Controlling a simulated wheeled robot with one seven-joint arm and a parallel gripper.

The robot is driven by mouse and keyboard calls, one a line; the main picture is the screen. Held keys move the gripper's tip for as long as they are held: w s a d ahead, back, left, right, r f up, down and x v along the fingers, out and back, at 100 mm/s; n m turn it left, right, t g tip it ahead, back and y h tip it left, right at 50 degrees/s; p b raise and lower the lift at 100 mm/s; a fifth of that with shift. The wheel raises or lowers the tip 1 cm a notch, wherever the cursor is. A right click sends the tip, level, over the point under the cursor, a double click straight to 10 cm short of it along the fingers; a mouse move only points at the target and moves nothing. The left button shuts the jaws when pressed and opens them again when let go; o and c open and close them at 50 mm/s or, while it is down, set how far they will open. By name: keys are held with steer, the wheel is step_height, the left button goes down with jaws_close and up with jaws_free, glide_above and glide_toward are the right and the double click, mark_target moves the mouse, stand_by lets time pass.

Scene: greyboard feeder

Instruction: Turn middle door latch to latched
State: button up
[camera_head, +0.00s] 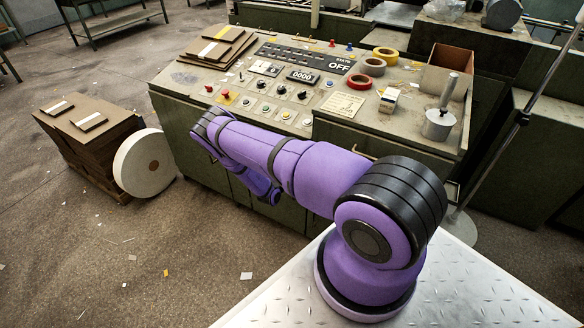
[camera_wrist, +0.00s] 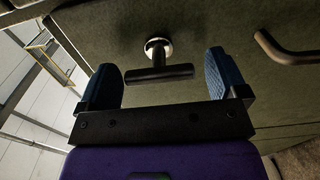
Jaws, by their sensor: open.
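In the wrist view, a latch (camera_wrist: 160,74) with a dark bar on a round silver base stands out from a dark green door (camera_wrist: 110,32). The bar lies nearly level across the picture. My gripper (camera_wrist: 160,62) is open, with one blue finger pad to the left of the bar and one to the right. The bar's ends are near the pads, with a gap visible at each side. In the head view, the latch and my gripper are hidden behind my purple arm, which reaches down in front of the green console's cabinet (camera_head: 178,125).
A curved dark handle (camera_wrist: 285,50) is on the green front at right in the wrist view. A pallet of greyboard (camera_head: 75,150) and a large white roll (camera_head: 145,163) stand on the floor left of the console. Floor in front is mostly clear, with paper scraps.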

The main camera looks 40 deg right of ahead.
steer(key=v, duration=1)
steer(key=shift+a, duration=0.35)
steer(key=shift+s, duration=0.1)
